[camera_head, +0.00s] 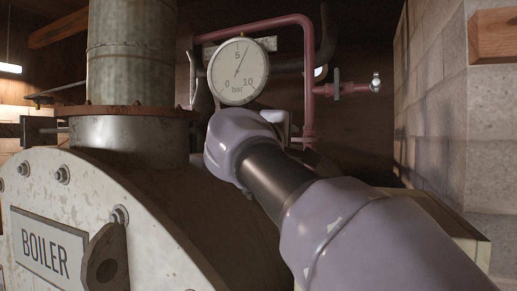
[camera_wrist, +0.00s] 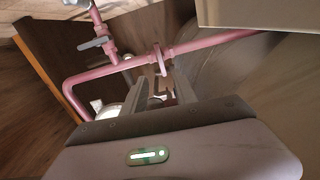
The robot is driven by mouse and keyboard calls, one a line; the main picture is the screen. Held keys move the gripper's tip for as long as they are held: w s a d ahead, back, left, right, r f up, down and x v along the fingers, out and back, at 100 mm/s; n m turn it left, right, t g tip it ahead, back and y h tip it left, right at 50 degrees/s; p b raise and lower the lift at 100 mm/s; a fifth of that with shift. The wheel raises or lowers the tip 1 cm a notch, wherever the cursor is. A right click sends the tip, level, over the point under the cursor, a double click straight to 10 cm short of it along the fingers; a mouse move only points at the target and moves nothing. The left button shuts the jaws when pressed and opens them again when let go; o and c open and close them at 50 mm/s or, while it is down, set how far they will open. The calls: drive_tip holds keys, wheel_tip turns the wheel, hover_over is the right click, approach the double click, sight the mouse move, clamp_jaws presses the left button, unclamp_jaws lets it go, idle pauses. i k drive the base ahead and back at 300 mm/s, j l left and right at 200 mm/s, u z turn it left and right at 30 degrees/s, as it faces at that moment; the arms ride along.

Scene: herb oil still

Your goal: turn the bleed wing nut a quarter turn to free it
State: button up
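My gripper (camera_wrist: 159,88) shows in the wrist view with its two grey fingers apart and a gap between them. A small grey winged piece (camera_wrist: 94,43) sits on the pink pipe to the upper left, clear of the fingers. It looks like the wing nut, but I cannot be sure. In the head view a similar grey piece (camera_head: 337,84) stands on the short pink branch, right of my forearm. My wrist and forearm hide most of my gripper there.
A round pressure gauge (camera_head: 238,71) stands close behind my wrist. The pink pipe (camera_head: 308,75) bends down beside it, with a bright metal end (camera_head: 375,83) on its branch. The boiler (camera_head: 190,225) fills the left. A block wall (camera_head: 435,110) bounds the right.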

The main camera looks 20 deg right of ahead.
sight(375, 86)
drive_tip(key=z, duration=1.35)
